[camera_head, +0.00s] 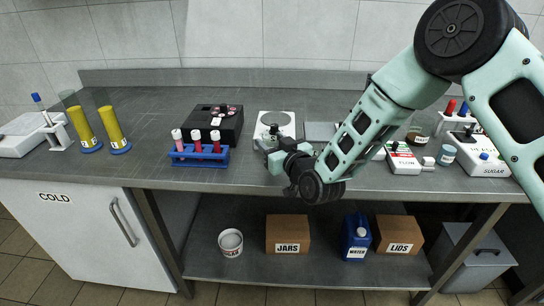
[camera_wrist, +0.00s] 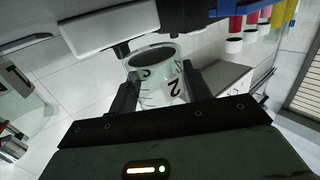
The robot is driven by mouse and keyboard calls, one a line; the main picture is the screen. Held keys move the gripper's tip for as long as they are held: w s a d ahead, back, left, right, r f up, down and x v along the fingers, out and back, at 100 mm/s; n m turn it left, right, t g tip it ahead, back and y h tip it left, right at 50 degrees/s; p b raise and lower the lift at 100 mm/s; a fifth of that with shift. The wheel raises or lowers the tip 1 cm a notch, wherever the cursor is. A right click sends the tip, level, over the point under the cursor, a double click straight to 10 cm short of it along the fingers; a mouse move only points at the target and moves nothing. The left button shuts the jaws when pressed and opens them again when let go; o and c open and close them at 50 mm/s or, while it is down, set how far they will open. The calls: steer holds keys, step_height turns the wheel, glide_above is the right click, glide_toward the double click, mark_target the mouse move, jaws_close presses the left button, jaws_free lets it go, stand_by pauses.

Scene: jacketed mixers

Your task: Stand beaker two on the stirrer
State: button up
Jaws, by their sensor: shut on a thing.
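Beaker two (camera_wrist: 152,72) is a clear glass beaker with a black 2 on its side. In the wrist view it sits between the two fingers of my gripper (camera_wrist: 162,88), which is shut on it. In the head view my gripper (camera_head: 277,153) is at the bench's front edge, just in front of the white stirrer (camera_head: 287,119) with its round grey plate. The beaker is mostly hidden there. A white box that looks like the stirrer (camera_wrist: 95,32) also shows in the wrist view, close to the beaker; I cannot tell whether they touch.
A blue rack of red tubes (camera_head: 190,158) stands just left of the stirrer, with a black box (camera_head: 222,122) behind it. Two yellow cylinders (camera_head: 112,128) stand far left. A red-and-white box (camera_head: 403,160) and small jars are to the right. Boxes (camera_head: 287,232) sit on the lower shelf.

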steer(key=shift+f, duration=2.2)
steer(key=shift+f, duration=0.15)
steer(key=o, duration=1)
steer(key=shift+p, duration=0.4)
